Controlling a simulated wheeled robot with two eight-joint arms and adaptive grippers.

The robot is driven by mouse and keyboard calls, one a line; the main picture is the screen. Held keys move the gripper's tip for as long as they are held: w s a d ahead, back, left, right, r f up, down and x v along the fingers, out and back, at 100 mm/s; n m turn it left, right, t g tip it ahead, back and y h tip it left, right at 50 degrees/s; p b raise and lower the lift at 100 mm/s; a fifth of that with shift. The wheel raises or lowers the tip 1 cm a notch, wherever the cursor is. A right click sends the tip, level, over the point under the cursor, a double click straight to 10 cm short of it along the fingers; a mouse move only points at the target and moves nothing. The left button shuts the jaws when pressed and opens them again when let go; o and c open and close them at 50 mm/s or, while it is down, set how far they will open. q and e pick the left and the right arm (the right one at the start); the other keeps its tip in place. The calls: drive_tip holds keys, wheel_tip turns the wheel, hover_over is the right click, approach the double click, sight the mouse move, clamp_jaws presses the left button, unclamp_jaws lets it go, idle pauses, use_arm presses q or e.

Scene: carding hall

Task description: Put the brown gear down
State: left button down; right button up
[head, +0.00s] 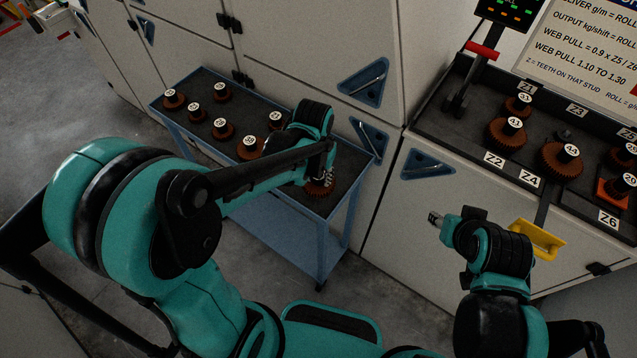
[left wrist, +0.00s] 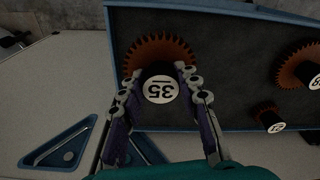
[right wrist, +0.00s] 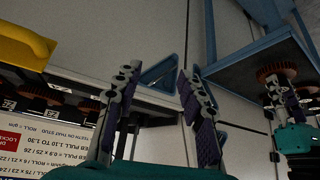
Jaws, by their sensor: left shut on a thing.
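The brown gear (left wrist: 155,50) has a black hub labelled 35. My left gripper (left wrist: 158,84) is shut on that hub, a finger on each side. In the head view the gear (head: 320,187) shows partly under my left gripper (head: 327,176), at the right end of the blue cart's dark top (head: 345,167). It also shows in the right wrist view (right wrist: 277,72). I cannot tell whether it touches the top. My right gripper (head: 436,218) is open and empty in front of the cabinet; its spread fingers (right wrist: 157,80) show in the right wrist view.
Several brown gears with numbered hubs, one labelled 38 (head: 250,147), stand on the cart's left part. A machine bed (head: 455,128) with mounted gears is at the right, with a yellow handle (head: 538,238) below. Cabinet doors (head: 300,50) stand close behind the cart.

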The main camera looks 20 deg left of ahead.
sight(319, 184)
use_arm(q)
wheel_tip(319, 184, down, 4)
drive_tip(key=shift+w+r+b, duration=0.1)
drive_tip(key=shift+w+b, duration=0.05)
drive_tip(key=shift+b, duration=0.4)
drive_tip(key=c, duration=1.5)
unclamp_jaws()
drive_tip(key=shift+f, duration=0.2)
drive_tip(key=o, duration=0.4)
drive_tip(key=shift+r, duration=0.2)
